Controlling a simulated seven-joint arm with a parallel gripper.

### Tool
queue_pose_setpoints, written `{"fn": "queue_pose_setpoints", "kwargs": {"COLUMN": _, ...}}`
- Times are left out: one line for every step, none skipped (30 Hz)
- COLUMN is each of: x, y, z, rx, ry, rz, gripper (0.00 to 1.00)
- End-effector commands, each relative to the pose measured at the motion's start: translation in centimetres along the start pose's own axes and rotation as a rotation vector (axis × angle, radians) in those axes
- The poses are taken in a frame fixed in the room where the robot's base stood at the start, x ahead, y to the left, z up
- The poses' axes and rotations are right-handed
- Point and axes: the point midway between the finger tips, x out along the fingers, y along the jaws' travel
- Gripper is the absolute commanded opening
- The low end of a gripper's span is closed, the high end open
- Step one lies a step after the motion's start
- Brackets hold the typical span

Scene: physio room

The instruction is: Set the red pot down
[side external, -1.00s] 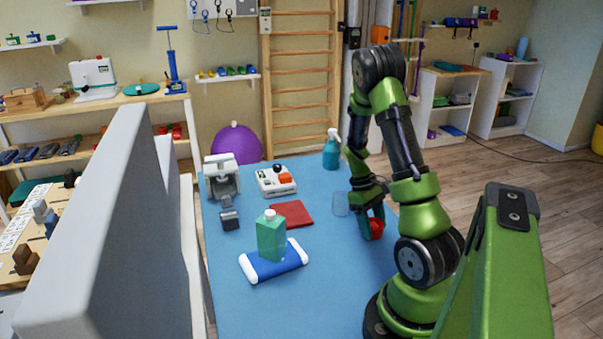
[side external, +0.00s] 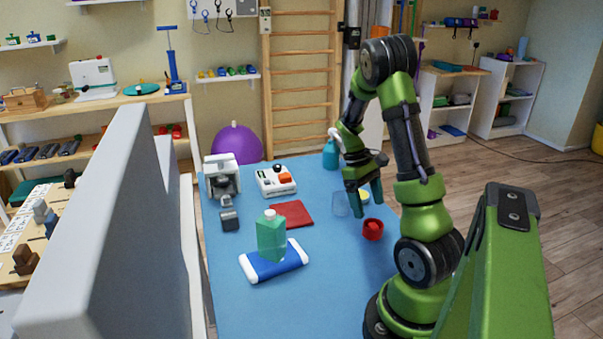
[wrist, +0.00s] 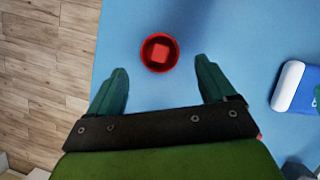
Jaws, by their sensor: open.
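The red pot (side external: 373,229) stands upright on the blue table, near its right edge and close to my arm's base. In the wrist view the red pot (wrist: 159,53) shows from above, with a lighter red block-like shape inside its round rim. My gripper (side external: 369,205) is open and empty, above and slightly behind the pot, apart from it. In the wrist view my gripper's fingers (wrist: 160,88) are spread wide, and the pot lies beyond their tips, roughly between them.
The blue table (side external: 330,275) is clear in front of the pot. A clear cup (side external: 341,204) and a yellow-topped item (side external: 363,197) stand close behind. A spray bottle (side external: 330,154) stands at the back.

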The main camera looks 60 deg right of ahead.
Motion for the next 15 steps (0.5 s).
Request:
{"fn": "queue_pose_setpoints", "kwargs": {"x": -1.2, "y": 0.1, "z": -0.1, "rx": -0.001, "ry": 0.004, "rz": 0.004, "gripper": 0.84}}
{"fn": "queue_pose_setpoints", "kwargs": {"x": -1.8, "y": 0.1, "z": -0.1, "rx": 0.000, "ry": 0.004, "rz": 0.003, "gripper": 0.84}}
{"fn": "queue_pose_setpoints", "kwargs": {"x": -2.5, "y": 0.1, "z": -0.1, "rx": 0.000, "ry": 0.004, "rz": 0.002, "gripper": 0.84}}
{"fn": "queue_pose_setpoints", "kwargs": {"x": -3.0, "y": 0.0, "z": 0.0, "rx": 0.000, "ry": 0.003, "rz": 0.002, "gripper": 0.84}}
{"fn": "queue_pose_setpoints", "kwargs": {"x": -3.5, "y": 0.1, "z": -0.1, "rx": -0.001, "ry": 0.002, "rz": 0.003, "gripper": 0.84}}
{"fn": "queue_pose_setpoints", "kwargs": {"x": -4.0, "y": 0.0, "z": -0.1, "rx": 0.000, "ry": 0.002, "rz": 0.002, "gripper": 0.84}}
{"fn": "queue_pose_setpoints", "kwargs": {"x": -4.3, "y": 0.0, "z": -0.1, "rx": -0.001, "ry": 0.001, "rz": 0.002, "gripper": 0.84}}
{"fn": "queue_pose_setpoints", "kwargs": {"x": -4.6, "y": 0.0, "z": -0.1, "rx": -0.001, "ry": 0.001, "rz": 0.002, "gripper": 0.84}}
{"fn": "queue_pose_setpoints", "kwargs": {"x": -4.9, "y": 0.0, "z": 0.0, "rx": -0.001, "ry": 0.001, "rz": 0.002, "gripper": 0.84}}
{"fn": "queue_pose_setpoints", "kwargs": {"x": -5.2, "y": 0.0, "z": 0.0, "rx": -0.001, "ry": 0.002, "rz": 0.001, "gripper": 0.84}}
{"fn": "queue_pose_setpoints", "kwargs": {"x": -5.4, "y": -0.2, "z": -0.1, "rx": -0.002, "ry": 0.006, "rz": 0.001, "gripper": 0.84}}
{"fn": "queue_pose_setpoints", "kwargs": {"x": -5.8, "y": -0.6, "z": -0.1, "rx": -0.003, "ry": 0.019, "rz": 0.002, "gripper": 0.84}}
{"fn": "queue_pose_setpoints", "kwargs": {"x": -6.1, "y": -1.1, "z": -0.2, "rx": -0.003, "ry": 0.035, "rz": 0.003, "gripper": 0.84}}
{"fn": "queue_pose_setpoints", "kwargs": {"x": -6.6, "y": -1.8, "z": -0.3, "rx": -0.005, "ry": 0.057, "rz": 0.005, "gripper": 0.84}}
{"fn": "queue_pose_setpoints", "kwargs": {"x": -7.3, "y": -3.1, "z": -0.5, "rx": -0.009, "ry": 0.096, "rz": 0.006, "gripper": 0.84}}
